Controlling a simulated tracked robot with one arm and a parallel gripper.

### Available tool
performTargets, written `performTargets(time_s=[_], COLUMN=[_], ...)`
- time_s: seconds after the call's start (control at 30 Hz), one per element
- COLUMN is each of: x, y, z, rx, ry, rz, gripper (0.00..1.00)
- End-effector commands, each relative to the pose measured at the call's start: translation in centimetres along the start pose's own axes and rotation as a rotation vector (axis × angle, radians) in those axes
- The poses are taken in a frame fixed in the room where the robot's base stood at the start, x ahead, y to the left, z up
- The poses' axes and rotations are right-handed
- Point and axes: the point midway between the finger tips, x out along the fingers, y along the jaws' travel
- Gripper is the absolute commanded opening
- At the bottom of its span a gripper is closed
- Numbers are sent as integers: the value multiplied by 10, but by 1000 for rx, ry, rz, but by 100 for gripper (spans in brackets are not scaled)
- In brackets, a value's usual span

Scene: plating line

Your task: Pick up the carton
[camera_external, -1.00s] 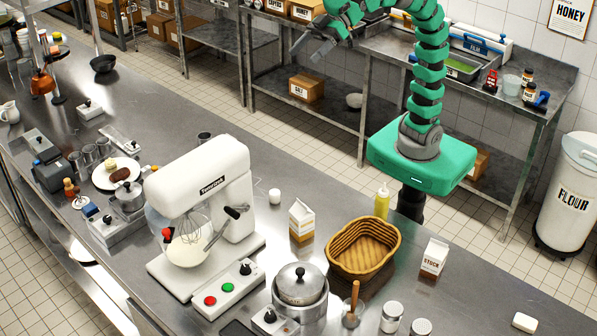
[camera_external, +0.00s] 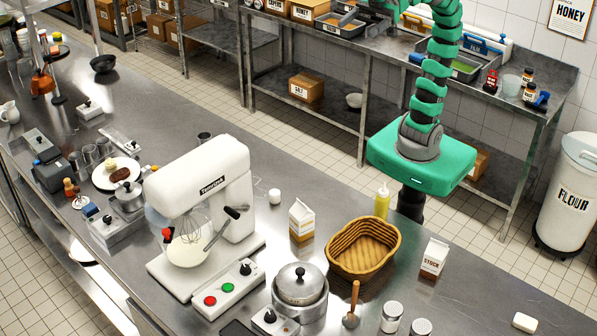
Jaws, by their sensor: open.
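Two cartons stand upright on the steel counter (camera_external: 480,290). One is a white gable-top carton with an orange-brown lower band (camera_external: 302,219), left of the wicker basket. The other is a white carton marked STOCK (camera_external: 434,258), right of the basket. I cannot tell which one is the task's carton. Both are clear of my arm. My green arm rises from its base behind the counter and leaves the picture at the top. My gripper is out of view, and so are its fingers.
The wicker basket (camera_external: 364,248) stands between the cartons, with a yellow bottle (camera_external: 381,203) behind it. A white stand mixer (camera_external: 205,200) stands to the left and a lidded pot (camera_external: 300,287) in front. The counter's right end is mostly clear.

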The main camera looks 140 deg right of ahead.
Motion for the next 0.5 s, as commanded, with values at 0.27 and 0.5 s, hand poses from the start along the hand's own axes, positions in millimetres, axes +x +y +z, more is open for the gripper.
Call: performTargets(time_s=[0.27, 0.5], x=[12, 20], y=[0, 0], z=[48, 86], rx=[0, 0], ry=[-1, -1], rz=[0, 0], gripper=[78, 82])
